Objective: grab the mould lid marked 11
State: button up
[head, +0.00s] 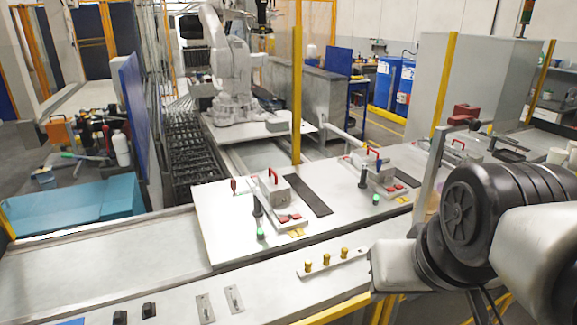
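Two grey box-shaped blocks with red handles stand on the white work table (225,215). They look like mould lids. The nearer lid (278,196) is left of the table's middle, and the second lid (368,163) is farther back to the right. A third red handle (458,144) shows farther right, partly behind a grey post. No number can be read on any of them, so I cannot tell which is marked 11. My black and white arm fills the lower right, to the right of the lids. My gripper is not in view.
Dark upright handles with green buttons (261,233) stand beside the lids. A strip with several yellow knobs (325,262) lies on the front ledge. A yellow post (297,80) rises behind the table. A white robot arm (232,75) stands behind. The table's left part is clear.

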aim_at(274, 186)
jog(key=i+l+u, duration=0.1)
jog(key=l+u, duration=0.15)
jog(key=u, duration=0.15)
jog(key=l+u, duration=0.25)
jog(key=u, duration=0.2)
jog(key=i+l+u, duration=0.1)
jog(key=l+u, duration=0.15)
jog(key=u, duration=0.15)
